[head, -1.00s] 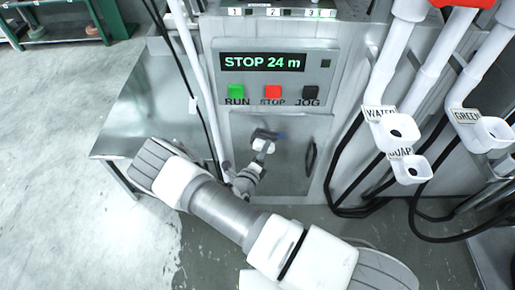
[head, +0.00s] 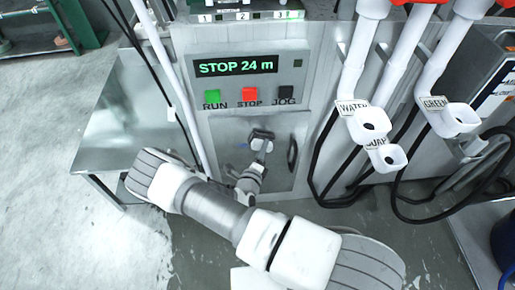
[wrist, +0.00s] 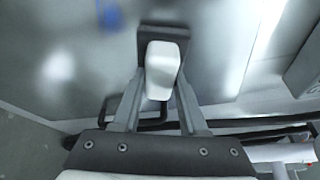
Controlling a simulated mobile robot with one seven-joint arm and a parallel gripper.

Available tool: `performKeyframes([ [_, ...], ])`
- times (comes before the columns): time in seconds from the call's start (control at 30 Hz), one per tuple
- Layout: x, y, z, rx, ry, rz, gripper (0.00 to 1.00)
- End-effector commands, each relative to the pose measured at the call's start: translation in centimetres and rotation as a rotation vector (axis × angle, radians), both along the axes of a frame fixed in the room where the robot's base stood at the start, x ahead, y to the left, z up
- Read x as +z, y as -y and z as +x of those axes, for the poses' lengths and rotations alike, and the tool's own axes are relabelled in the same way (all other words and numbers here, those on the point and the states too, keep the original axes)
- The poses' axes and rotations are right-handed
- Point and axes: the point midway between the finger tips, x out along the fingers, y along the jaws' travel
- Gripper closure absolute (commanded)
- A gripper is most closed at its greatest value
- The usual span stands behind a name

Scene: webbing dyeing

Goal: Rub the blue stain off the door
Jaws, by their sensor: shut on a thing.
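The grey metal door (head: 225,130) is below the button panel in the head view. A small blue stain (head: 242,146) shows on it, just left of the held tool. The stain also shows in the wrist view (wrist: 110,14) at the top, left of the pad. My gripper (head: 258,162) is shut on a pad with a white grip (wrist: 163,70) and a dark, flat head (head: 262,134). The pad is in front of the door, apart from the stain sideways. I cannot tell whether it touches the door. My gripper's fingers (wrist: 157,98) clasp the white grip in the wrist view.
A black door handle (head: 293,154) is close right of the pad. Above are green, red and black buttons (head: 249,94). White pipes with funnels (head: 369,124) and black hoses stand to the right. A metal table (head: 125,125) stands left.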

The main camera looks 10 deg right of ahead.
Motion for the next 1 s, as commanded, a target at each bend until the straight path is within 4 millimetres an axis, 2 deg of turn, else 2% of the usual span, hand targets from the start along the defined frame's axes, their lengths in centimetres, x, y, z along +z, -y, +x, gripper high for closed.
performKeyframes([
  [0.23, 0.1, 2.3, -0.2, -0.001, -0.002, -0.003, 1.00],
  [0.5, 0.1, 2.7, 0.0, 0.001, 0.000, 0.000, 1.00],
  [0.63, 0.0, 2.1, 0.1, 0.002, 0.000, 0.001, 1.00],
  [1.0, 0.0, -1.1, 0.6, 0.005, 0.003, 0.003, 1.00],
])
